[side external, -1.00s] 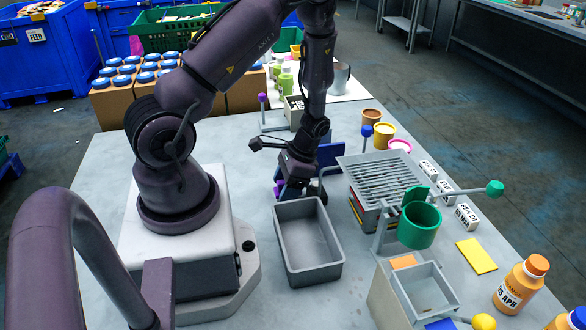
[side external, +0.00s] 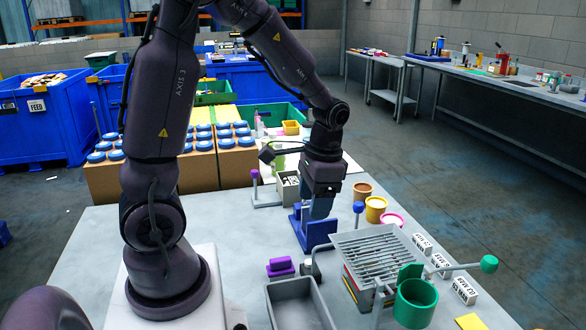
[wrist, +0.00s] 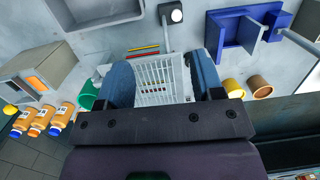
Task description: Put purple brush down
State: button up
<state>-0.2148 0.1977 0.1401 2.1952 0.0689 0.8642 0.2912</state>
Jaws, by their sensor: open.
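The purple brush (side external: 280,266) rests on the grey table just behind the grey tray (side external: 272,298), apart from my gripper. I cannot make out the brush in the wrist view. My gripper (side external: 320,214) is raised to the right of and beyond the brush, in front of or above the blue stand. In the wrist view my gripper (wrist: 163,75) has its two blue fingers spread wide with nothing held between them.
A blue stand (side external: 299,232) is close to my gripper. A slatted metal rack (side external: 372,250) with a green cup (side external: 415,303) stands at right. Yellow (side external: 375,209) and brown tubs are behind it. Bare table lies left of the brush.

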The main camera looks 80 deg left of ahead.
jog(key=s+d+r+t, duration=0.3)
jog(key=d+r, duration=0.2)
jog(key=r, duration=0.2)
jog(key=s+d+r+t, duration=0.4)
jog(key=d+r, duration=0.2)
jog(key=r, duration=0.1)
jog(key=shift+s, duration=0.15)
jog(key=shift+r, duration=0.1)
dwell(0.4)
